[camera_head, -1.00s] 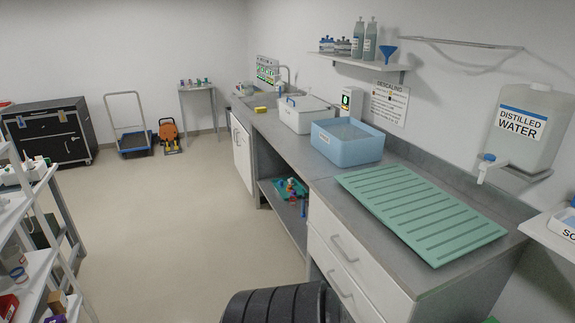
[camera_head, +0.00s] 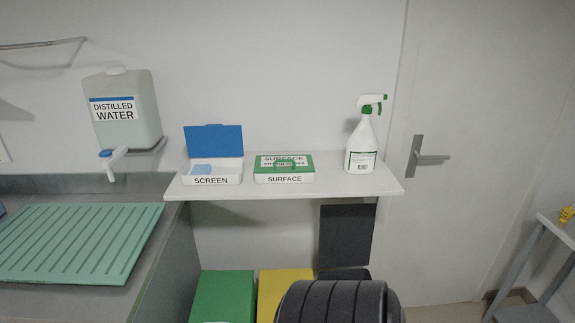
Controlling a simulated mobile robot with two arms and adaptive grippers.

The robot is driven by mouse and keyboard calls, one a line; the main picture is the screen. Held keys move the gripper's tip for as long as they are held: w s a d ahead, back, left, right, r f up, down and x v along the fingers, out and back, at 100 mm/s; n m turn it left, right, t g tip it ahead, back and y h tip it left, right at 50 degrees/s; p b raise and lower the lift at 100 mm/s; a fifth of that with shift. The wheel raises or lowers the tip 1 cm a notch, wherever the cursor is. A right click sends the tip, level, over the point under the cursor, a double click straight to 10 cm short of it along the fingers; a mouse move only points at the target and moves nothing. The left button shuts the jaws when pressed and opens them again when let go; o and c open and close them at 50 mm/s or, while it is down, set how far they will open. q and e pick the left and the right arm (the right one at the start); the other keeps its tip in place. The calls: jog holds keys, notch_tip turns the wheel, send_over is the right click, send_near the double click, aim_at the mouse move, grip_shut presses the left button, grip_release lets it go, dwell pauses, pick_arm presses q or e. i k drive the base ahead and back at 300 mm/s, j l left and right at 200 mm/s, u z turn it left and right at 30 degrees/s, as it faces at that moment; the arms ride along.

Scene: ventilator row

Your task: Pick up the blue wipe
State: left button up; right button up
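A small blue wipe (camera_head: 201,169) lies in the open white box labelled SCREEN (camera_head: 211,181), whose blue lid (camera_head: 214,140) is tipped up at the back. The box stands near the left end of a white wall shelf (camera_head: 290,192). Neither gripper can be made out in the head view. A black ribbed part, probably of my own arm, shows at the bottom, below the shelf and apart from the box.
A SURFACE box (camera_head: 285,177) with a green lid and a spray bottle (camera_head: 362,140) stand to the right on the shelf. Green (camera_head: 223,295) and yellow (camera_head: 284,282) bins stand below the shelf.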

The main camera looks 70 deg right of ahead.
aim_at(198, 170)
jog(key=z, duration=1.75)
jog(key=i+j, duration=0.15)
jog(key=j, duration=0.2)
jog(key=i+j, duration=0.15)
jog(key=j, duration=0.2)
jog(key=z, duration=0.05)
